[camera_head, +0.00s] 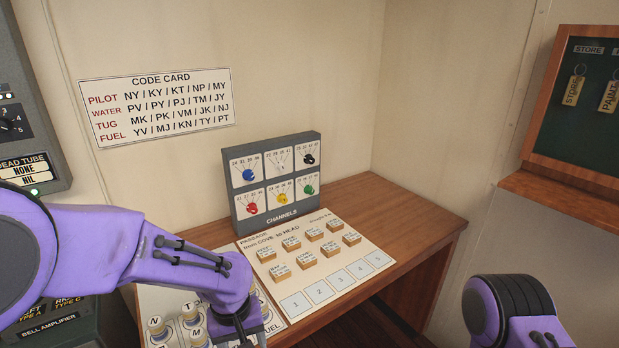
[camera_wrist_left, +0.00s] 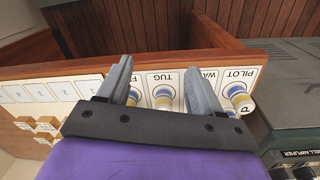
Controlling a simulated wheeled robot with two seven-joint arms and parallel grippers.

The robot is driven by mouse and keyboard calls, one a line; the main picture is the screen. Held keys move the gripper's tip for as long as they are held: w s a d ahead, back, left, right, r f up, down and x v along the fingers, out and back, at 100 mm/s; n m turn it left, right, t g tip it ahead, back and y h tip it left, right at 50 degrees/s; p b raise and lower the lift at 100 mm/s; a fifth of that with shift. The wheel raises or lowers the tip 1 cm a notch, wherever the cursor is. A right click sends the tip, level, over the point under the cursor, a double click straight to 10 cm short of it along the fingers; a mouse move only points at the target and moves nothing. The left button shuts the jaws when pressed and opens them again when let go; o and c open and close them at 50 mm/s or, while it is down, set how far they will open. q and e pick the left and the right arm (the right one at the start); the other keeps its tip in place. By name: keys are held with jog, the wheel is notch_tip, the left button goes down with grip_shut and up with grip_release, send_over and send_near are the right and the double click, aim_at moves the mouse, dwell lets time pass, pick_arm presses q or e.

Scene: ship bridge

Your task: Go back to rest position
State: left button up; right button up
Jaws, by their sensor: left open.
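My left arm comes in from the left in the head view and bends down at the wrist over a panel of round lettered pieces (camera_head: 190,318) at the front left of the desk. Its fingertips are hidden there. In the left wrist view, my left gripper (camera_wrist_left: 158,64) is open, with nothing between its fingers.
A passage board (camera_head: 345,283) with several wooden tiles and numbered squares lies on the wooden desk (camera_head: 425,215). A channels panel (camera_head: 277,180) stands behind it. A code card (camera_head: 158,105) is on the wall. A key board (camera_head: 585,110) hangs at right. The desk's right end is clear.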

pick_arm(q)
jog(key=s+a+f+n+t+b, duration=0.1)
jog(key=s+a+f+b, duration=0.15)
jog(key=f, duration=0.55)
jog(key=s+a+f+b, duration=0.1)
jog(key=s+a+f, duration=0.15)
jog(key=f, duration=0.55)
jog(key=s+a+f+n+t+b, duration=0.1)
jog(key=s+f, duration=0.3)
jog(key=f, duration=0.4)
jog(key=s+a+f+y+b, duration=0.1)
jog(key=s+a+f, duration=0.2)
jog(key=s+a, duration=0.2)
jog(key=s+a+f+n+y+b, duration=0.1)
jog(key=s+a+f, duration=0.3)
jog(key=s, duration=0.4)
jog(key=shift+s+a+t+y+b, duration=0.2)
jog(key=shift+a+t+y+b, duration=0.25)
jog(key=shift+y, duration=0.25)
